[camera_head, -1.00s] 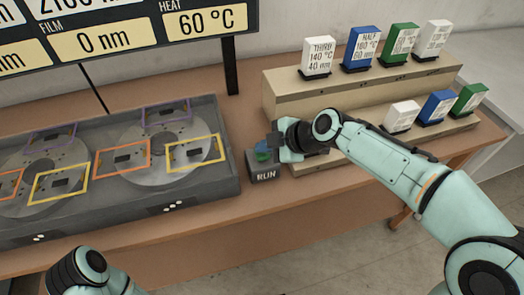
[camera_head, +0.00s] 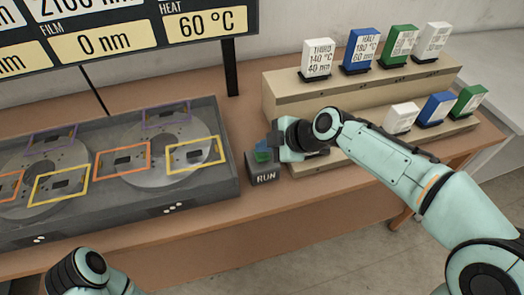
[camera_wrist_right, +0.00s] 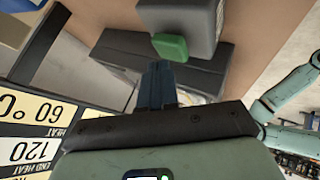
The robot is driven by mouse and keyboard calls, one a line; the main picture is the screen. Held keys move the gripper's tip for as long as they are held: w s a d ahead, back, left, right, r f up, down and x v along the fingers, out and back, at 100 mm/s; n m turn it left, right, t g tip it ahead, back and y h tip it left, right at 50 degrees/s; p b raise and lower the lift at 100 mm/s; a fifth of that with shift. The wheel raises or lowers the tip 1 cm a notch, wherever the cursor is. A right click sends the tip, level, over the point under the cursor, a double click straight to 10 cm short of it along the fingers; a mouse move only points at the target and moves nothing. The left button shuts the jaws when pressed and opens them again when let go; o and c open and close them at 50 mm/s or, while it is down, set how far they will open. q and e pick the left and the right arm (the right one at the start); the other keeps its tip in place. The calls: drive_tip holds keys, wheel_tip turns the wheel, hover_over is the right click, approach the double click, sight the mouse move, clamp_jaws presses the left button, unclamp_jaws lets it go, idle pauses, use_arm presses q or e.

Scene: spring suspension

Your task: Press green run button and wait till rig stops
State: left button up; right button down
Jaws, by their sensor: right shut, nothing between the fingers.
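The green run button (camera_wrist_right: 170,46) sits on a small grey box (camera_head: 264,176) labelled RUN. In the head view the button (camera_head: 262,154) is partly hidden by my right gripper (camera_head: 270,145). The right gripper is shut and empty. In the wrist view its fingertips (camera_wrist_right: 158,66) are close to the button; I cannot tell if they touch it. The rig (camera_head: 212,198) is a grey tray on the left with two round discs (camera_head: 145,172) and purple, orange and yellow frames. My left arm shows at the bottom left, but its gripper is not in view.
A display (camera_head: 206,24) reads 0 nm film and 60 °C heat. A stepped beige stand (camera_head: 285,98) right of the button holds several white, blue and green cards (camera_head: 361,50). Bare brown tabletop (camera_head: 215,222) lies in front of the rig.

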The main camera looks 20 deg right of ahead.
sight(265, 156)
drive_tip(key=shift+r, duration=0.35)
drive_tip(key=shift+r+p, duration=1.6)
drive_tip(key=shift+r, duration=1)
drive_tip(key=shift+f, duration=0.1)
